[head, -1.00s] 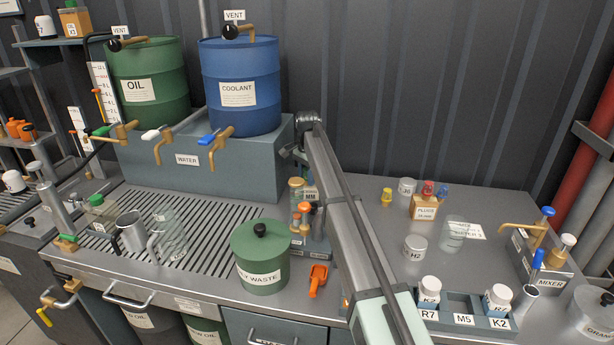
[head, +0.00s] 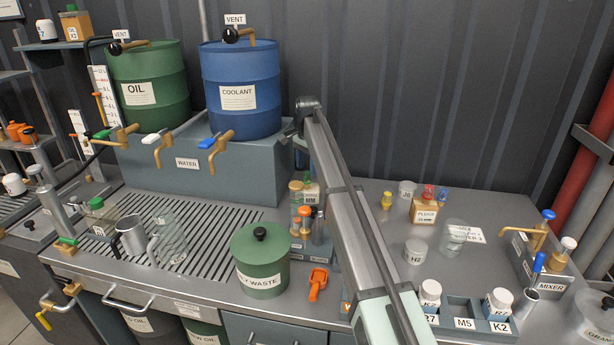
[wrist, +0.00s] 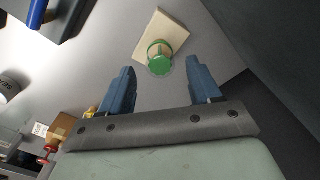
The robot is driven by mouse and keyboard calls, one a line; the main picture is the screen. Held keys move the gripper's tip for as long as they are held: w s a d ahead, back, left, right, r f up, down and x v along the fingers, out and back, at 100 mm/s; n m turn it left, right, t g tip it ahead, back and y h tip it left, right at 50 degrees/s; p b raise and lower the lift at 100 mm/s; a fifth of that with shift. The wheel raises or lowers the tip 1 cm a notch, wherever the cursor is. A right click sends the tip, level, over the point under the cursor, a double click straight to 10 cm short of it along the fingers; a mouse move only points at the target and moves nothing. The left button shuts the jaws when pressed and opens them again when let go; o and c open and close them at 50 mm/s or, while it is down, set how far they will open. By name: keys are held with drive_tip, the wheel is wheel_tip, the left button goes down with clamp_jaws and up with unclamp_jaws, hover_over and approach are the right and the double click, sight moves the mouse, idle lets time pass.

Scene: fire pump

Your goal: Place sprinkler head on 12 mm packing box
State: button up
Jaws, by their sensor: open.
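The packing box (head: 311,192), with "MM" readable on its label, stands behind my arm in the head view, partly hidden by it. In the wrist view a pale tan box (wrist: 157,24), seen from above, looks like the same one. A green-topped brass piece (wrist: 159,53), likely the sprinkler head, overlaps the box's near end there. I cannot tell whether it rests fully on the box. In the head view a brass piece (head: 296,185) shows at the box's left side. My gripper (wrist: 161,66) is open and empty, its fingers apart on either side of that piece's line, above it.
A rack (head: 304,248) with orange-topped items stands before the box. The green waste bin (head: 260,270) and orange scoop (head: 318,281) are near it. The water tank block (head: 190,167) is at left. A plugs box (head: 424,212) and the H2 jar (head: 416,253) are right of my arm.

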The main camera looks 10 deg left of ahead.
sight(307, 172)
drive_tip(key=shift+r, duration=3.15)
